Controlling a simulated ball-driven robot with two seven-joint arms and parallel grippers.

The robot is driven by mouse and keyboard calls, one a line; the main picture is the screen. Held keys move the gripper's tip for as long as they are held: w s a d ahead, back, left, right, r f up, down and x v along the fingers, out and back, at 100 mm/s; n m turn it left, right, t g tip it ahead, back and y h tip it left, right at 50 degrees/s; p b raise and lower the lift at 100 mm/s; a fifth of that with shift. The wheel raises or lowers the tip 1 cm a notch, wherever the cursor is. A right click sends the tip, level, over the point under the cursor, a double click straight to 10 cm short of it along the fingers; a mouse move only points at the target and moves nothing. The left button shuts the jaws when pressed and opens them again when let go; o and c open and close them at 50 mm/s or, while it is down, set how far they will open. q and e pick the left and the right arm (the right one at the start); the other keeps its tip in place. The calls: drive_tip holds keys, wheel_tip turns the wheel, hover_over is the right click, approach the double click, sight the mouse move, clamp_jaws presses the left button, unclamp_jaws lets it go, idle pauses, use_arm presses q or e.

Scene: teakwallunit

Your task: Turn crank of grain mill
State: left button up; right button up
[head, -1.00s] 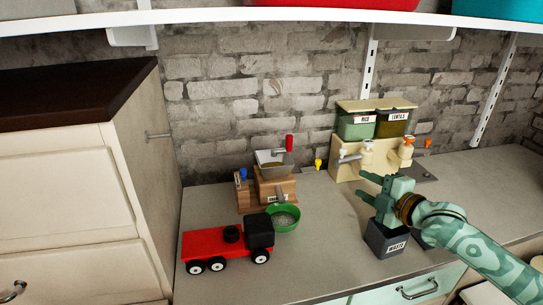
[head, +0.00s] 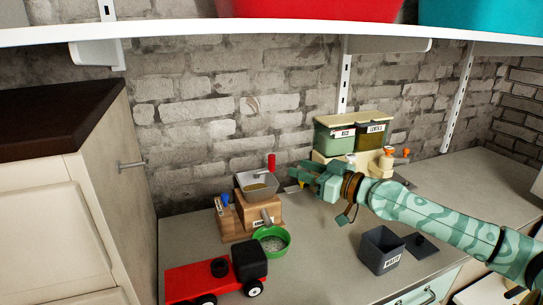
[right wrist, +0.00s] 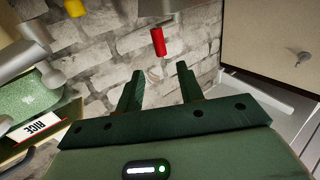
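The grain mill (head: 237,222) is a wooden box with a metal hopper (head: 257,186) on top, standing near the brick wall. Its crank has an upright red handle (head: 271,163) at the hopper's right rear. The red handle also shows in the right wrist view (right wrist: 158,41), beyond the fingertips. My right gripper (head: 297,177) is open and empty, just right of the red handle and apart from it. In the right wrist view its two fingers (right wrist: 160,80) are spread with the handle ahead, roughly between them. My left gripper is not in view.
A green bowl (head: 285,238) sits in front of the mill. A red toy truck (head: 205,280) stands front left. The rice and lentils dispenser (head: 352,137) is behind my right arm. A grey waste bin (head: 380,250) stands below it. A shelf (head: 170,28) runs above.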

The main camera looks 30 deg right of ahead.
sight(272, 169)
drive_tip(key=p+x, duration=0.2)
drive_tip(key=x, duration=0.7)
drive_tip(key=shift+p, duration=0.4)
drive_tip(key=shift+w+a+f, duration=0.1)
drive_tip(key=shift+w+a, duration=0.15)
drive_tip(key=shift+w, duration=0.3)
clamp_jaws()
